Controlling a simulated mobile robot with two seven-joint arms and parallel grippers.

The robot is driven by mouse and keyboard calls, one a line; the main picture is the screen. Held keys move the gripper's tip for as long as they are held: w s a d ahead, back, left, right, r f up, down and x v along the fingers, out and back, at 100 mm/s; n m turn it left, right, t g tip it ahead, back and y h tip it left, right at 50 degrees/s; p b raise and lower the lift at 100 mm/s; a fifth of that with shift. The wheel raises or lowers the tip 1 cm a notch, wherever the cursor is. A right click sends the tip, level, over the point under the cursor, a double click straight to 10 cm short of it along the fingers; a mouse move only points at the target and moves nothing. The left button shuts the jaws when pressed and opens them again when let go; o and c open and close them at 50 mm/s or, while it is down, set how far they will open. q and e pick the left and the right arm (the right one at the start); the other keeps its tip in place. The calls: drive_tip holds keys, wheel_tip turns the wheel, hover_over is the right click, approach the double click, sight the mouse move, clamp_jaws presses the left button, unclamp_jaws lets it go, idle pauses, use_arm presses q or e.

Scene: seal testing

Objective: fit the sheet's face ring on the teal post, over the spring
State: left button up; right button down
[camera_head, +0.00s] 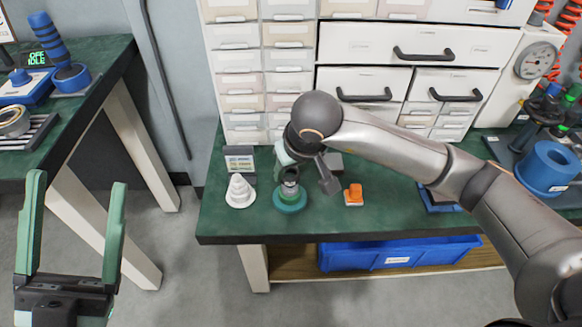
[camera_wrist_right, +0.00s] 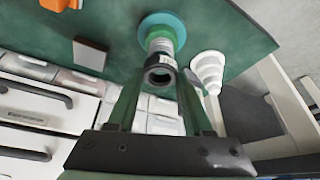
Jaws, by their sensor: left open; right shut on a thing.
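The teal post (camera_head: 290,199) stands on the green bench, its round teal base also clear in the right wrist view (camera_wrist_right: 156,20). A pale coil, apparently the spring, shows around the post (camera_wrist_right: 162,46). My right gripper (camera_wrist_right: 161,74) is shut on a dark ring (camera_wrist_right: 159,76), held at the post's upper end. In the head view the ring (camera_head: 290,174) lines up with the post; whether it touches the spring I cannot tell. A small printed sheet (camera_head: 240,158) stands behind, its text unreadable. My left gripper (camera_head: 78,180) is open and empty, left of the bench.
A white stepped cone (camera_head: 240,191) stands close left of the post. An orange block (camera_head: 353,194) lies to its right. Drawer units (camera_head: 290,75) rise behind. A blue spool (camera_head: 549,168) stands far right. The bench front between post and edge is clear.

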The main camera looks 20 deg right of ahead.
drive_tip(key=shift+f+b, duration=0.5)
drive_tip(key=shift+f, duration=0.1)
drive_tip(key=shift+c, duration=1.1)
unclamp_jaws()
drive_tip(key=shift+r, duration=0.1)
drive_tip(key=shift+r+p, duration=2.05)
drive_tip(key=shift+r, duration=1.4)
